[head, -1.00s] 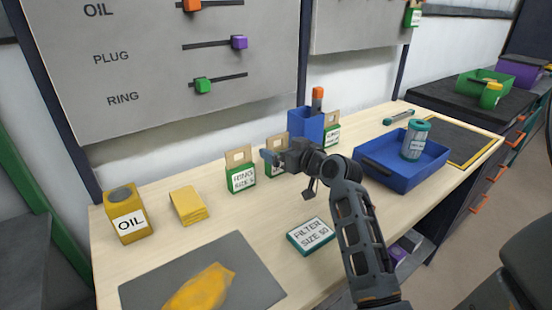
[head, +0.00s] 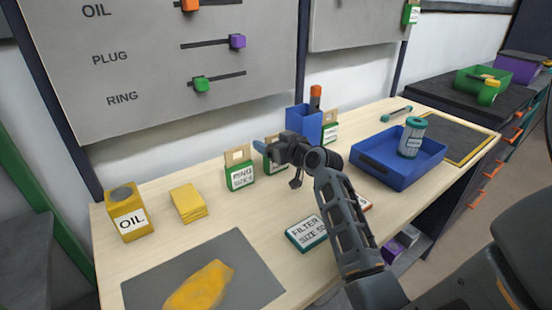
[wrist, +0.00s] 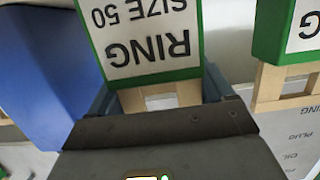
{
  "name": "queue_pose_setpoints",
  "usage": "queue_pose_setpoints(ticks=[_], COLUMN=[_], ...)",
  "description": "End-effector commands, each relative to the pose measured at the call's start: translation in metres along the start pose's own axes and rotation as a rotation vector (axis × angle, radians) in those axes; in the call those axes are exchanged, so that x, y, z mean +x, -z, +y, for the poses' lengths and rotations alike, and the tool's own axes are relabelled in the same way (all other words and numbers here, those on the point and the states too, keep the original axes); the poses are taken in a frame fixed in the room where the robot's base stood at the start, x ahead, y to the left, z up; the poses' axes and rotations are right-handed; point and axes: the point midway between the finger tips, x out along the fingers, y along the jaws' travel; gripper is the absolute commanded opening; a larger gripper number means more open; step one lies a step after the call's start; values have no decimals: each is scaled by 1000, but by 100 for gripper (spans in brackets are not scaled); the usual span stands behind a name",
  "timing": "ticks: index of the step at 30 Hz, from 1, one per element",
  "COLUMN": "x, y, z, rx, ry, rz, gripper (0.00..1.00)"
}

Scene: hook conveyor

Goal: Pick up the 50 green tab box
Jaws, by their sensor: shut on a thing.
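The 50 green tab box shows large in the wrist view (wrist: 150,40), its label reading RING SIZE 50 upside down. Its light wooden tab lies between the fingers of my gripper (wrist: 160,97), which is shut on it. In the head view the same box (head: 271,167) is the middle of three green tab boxes, partly hidden behind my gripper (head: 263,149). It looks upright at the back of the bench; I cannot tell whether it touches the surface.
Another green tab box (head: 240,175) stands close on the left, and a third (head: 331,131) on the right beyond a blue bin (head: 304,124). A filter box (head: 307,233), blue tray (head: 385,172), yellow OIL can (head: 127,218) and grey mat (head: 255,282) are on the bench.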

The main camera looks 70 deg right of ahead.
Motion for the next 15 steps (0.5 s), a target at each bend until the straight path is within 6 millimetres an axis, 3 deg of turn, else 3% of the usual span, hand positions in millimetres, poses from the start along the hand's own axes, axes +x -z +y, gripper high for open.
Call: queue_pose_setpoints(ticks=[5,15], x=[0,-2], y=[0,11], z=[0,-1], rx=[0,-4], ry=[0,2], rz=[0,2], gripper=[50,50])
